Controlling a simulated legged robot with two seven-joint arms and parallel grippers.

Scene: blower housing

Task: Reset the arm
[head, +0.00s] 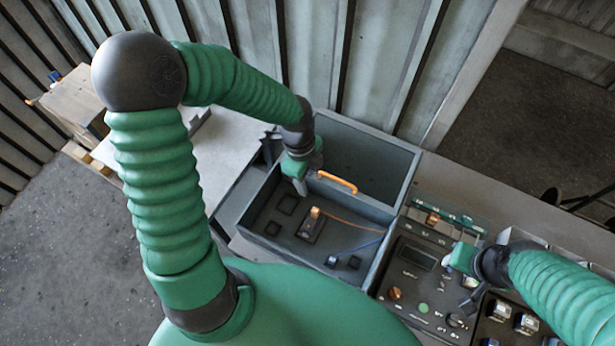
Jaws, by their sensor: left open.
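My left arm is green and ribbed with a dark elbow, and arches in from the left. My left gripper (302,186) is open above the left part of a grey open housing (392,232). An orange handle (337,182) lies just right of its fingers; I cannot tell whether they touch. My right arm comes in from the right edge. My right gripper (468,290) is over a dark control panel (418,272), and its fingers are too small to judge.
Inside the housing are a small block with an orange top (312,224), an orange wire and a blue wire (364,246). Metal parts (525,323) sit in a tray at lower right. A corrugated wall stands behind. Cardboard boxes (75,100) are at far left.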

